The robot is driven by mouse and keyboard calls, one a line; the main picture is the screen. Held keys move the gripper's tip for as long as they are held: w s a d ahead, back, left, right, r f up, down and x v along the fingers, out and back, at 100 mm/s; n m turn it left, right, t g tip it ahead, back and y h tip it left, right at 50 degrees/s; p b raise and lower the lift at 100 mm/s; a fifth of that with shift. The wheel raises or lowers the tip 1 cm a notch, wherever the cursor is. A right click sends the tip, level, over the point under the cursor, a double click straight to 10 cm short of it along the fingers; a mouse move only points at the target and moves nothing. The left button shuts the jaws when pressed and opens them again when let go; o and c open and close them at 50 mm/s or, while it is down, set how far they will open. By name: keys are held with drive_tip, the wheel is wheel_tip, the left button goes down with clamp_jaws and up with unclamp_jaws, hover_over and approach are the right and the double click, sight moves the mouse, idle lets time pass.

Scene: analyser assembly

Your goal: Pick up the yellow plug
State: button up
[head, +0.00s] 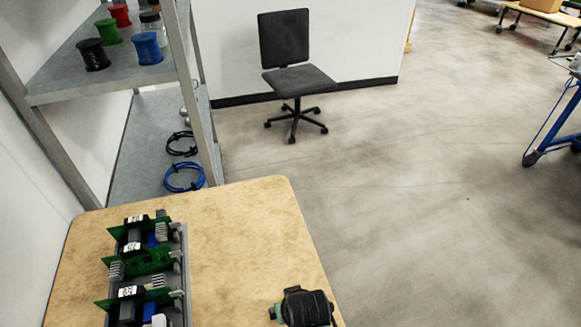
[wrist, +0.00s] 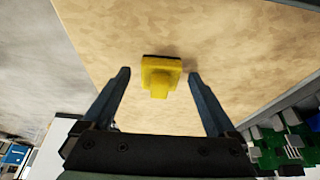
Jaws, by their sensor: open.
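The yellow plug (wrist: 160,75) lies on the wooden table top (wrist: 225,35) in the wrist view, with a dark base edge along its far side. My gripper (wrist: 158,76) is open, its two dark fingers apart, one to the left and one to the right of the plug. There is a gap between each finger and the plug, and nothing is held. The height of the fingertips over the table is hard to tell. In the head view I cannot see the plug; a dark part of my arm shows at the bottom edge.
A grey rack with green circuit boards (head: 150,260) stands on the table's left side; boards also show at lower right in the wrist view (wrist: 280,145). A shelf (head: 75,85) with spools stands behind. An office chair (head: 295,75) is beyond. The table's middle is clear.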

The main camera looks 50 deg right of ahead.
drive_tip(key=shift+f, duration=0.15)
clamp_jaws()
idle(0.4)
wheel_tip(320, 180, up, 10)
drive_tip(key=shift+w+p, duration=0.1)
drive_tip(key=shift+p, duration=0.2)
idle(0.5)
drive_tip(key=shift+f+b, duration=2.65)
drive_tip(key=shift+f, duration=2.4)
